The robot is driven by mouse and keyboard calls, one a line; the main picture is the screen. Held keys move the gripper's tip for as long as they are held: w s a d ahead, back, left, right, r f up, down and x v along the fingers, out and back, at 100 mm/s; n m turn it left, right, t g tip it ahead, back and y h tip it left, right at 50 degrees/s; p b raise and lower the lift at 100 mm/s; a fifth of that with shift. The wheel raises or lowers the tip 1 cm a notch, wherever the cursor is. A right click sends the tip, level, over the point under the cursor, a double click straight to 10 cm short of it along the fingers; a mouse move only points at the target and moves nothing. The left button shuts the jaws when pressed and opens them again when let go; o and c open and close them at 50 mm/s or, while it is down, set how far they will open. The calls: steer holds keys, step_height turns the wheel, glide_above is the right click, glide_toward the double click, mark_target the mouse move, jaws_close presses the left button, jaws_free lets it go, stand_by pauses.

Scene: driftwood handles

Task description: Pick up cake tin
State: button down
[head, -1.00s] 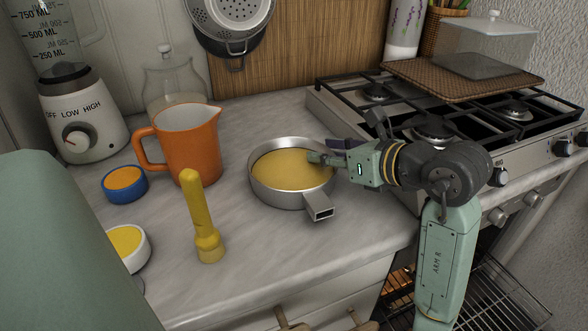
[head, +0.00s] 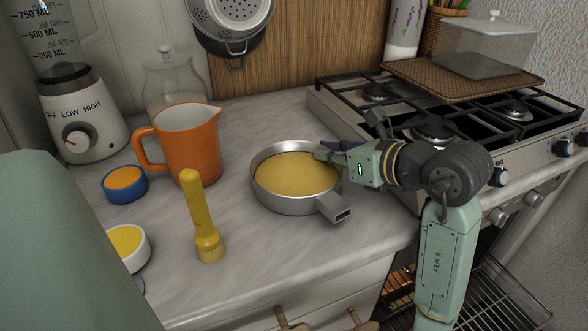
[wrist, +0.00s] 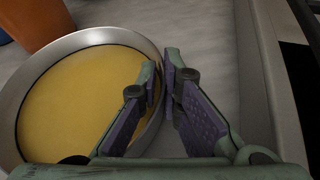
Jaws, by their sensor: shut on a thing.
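The cake tin (head: 275,199) is a round silver pan with yellow batter inside and a short square handle. It stands on the marble counter, right of the orange jug. My gripper (head: 322,152) is at the tin's right rear rim. In the wrist view, my gripper (wrist: 163,82) has one finger inside the tin (wrist: 28,82) and one outside, with the rim pinched between them. The tin looks level; I cannot tell whether its base is off the counter.
An orange jug (head: 190,145) and a yellow flashlight-like object (head: 203,222) stand left of the tin. Small bowls (head: 124,190) are farther left. The gas stove (head: 470,125) lies to the right. Counter in front of the tin is clear.

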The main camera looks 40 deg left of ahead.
steer(key=shift+r, duration=0.25)
stand_by(0.4)
